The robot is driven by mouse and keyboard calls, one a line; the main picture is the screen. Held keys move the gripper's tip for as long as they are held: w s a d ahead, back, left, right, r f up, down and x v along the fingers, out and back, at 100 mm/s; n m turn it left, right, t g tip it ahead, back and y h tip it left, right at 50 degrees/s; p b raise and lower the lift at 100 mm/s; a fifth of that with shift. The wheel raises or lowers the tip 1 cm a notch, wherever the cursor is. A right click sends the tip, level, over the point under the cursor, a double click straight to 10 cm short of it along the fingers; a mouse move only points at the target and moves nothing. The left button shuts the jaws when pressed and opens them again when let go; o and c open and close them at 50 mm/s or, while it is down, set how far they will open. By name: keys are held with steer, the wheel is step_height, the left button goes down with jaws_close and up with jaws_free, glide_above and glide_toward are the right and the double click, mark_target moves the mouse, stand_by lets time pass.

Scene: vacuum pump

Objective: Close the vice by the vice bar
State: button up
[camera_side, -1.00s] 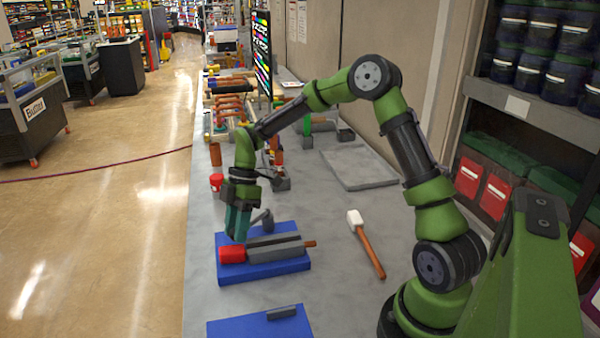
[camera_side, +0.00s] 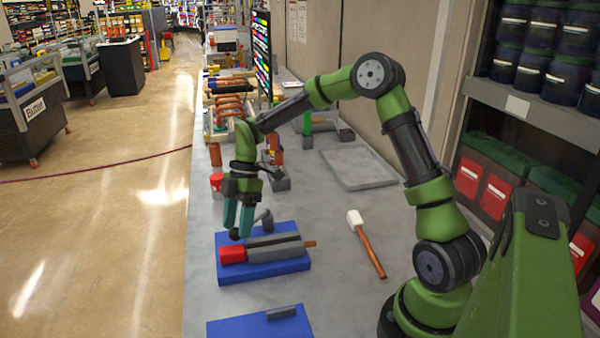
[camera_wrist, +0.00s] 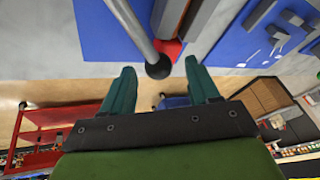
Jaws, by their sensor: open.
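The vice (camera_side: 275,246) is a grey pair of long jaws on a blue base (camera_side: 262,271) on the workbench. A red block-like piece (camera_side: 232,254) is at its left end and a brown rod end (camera_side: 310,243) sticks out at its right. The grey vice bar (camera_wrist: 135,22) ends in a black ball (camera_wrist: 158,71) in the wrist view. My gripper (camera_side: 238,232) is open above the left end of the vice. In the wrist view its teal fingertips (camera_wrist: 160,80) stand either side of the ball, with gaps on both sides. The bar's far end is cut off there.
A white-headed mallet (camera_side: 366,245) lies right of the vice. Another blue base (camera_side: 262,322) is at the near edge, and a flat grey slab (camera_side: 358,168) lies farther back. Tools crowd the far bench. Bare bench surrounds the mallet.

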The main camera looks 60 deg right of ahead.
steer(key=v, duration=1.5)
steer(key=shift+r, duration=0.25)
steer(key=shift+d, duration=0.1)
steer(key=s+a+r+m+t+h, duration=0.1)
steer(key=s+a+m+t, duration=0.3)
steer(key=s+m, duration=0.5)
steer(key=s+a+m+t+h, duration=0.2)
steer(key=s+a+m, duration=0.4)
steer(key=s+m, duration=0.3)
steer(key=shift+s+r+t, duration=0.35)
steer(key=shift+s+t, duration=0.55)
steer(key=shift+s, duration=0.55)
